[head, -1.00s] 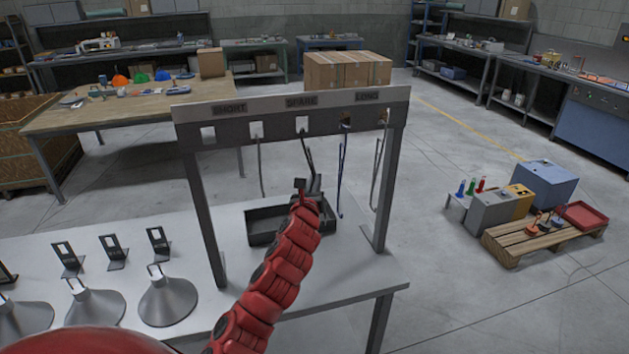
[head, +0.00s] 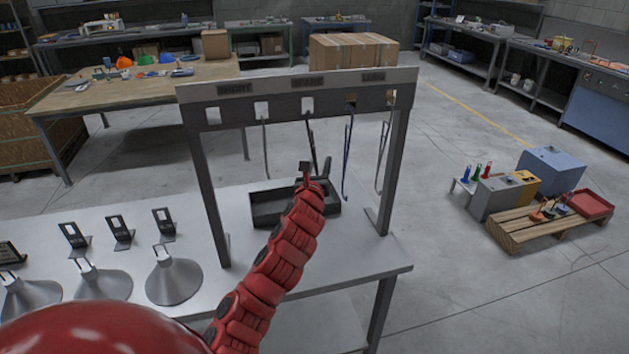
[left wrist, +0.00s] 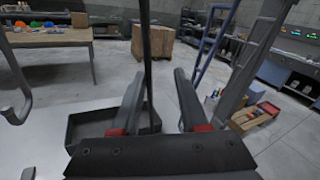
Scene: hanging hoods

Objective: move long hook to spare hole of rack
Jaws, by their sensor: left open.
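The rack (head: 290,88) is a grey frame with a holed crossbar labelled SHORT, SPARE and LONG. A dark rod-like hook (head: 311,135) hangs below the hole under SPARE; its upper end is too small to make out. A blue hook (head: 347,150) and a grey hook (head: 384,150) hang below the LONG label. My left gripper (head: 306,172) is open at the dark hook's lower part. In the left wrist view, the dark rod (left wrist: 147,45) runs between the open fingers (left wrist: 160,78), nearer the left one. The right gripper is out of view.
Another grey hook (head: 265,145) hangs between SHORT and SPARE. A black tray (head: 265,215) sits on the white table (head: 235,290) under the rack. Conical hoods (head: 173,280) and upright brackets (head: 163,224) stand at the left. The rack's right post (head: 393,175) is beside the grey hook.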

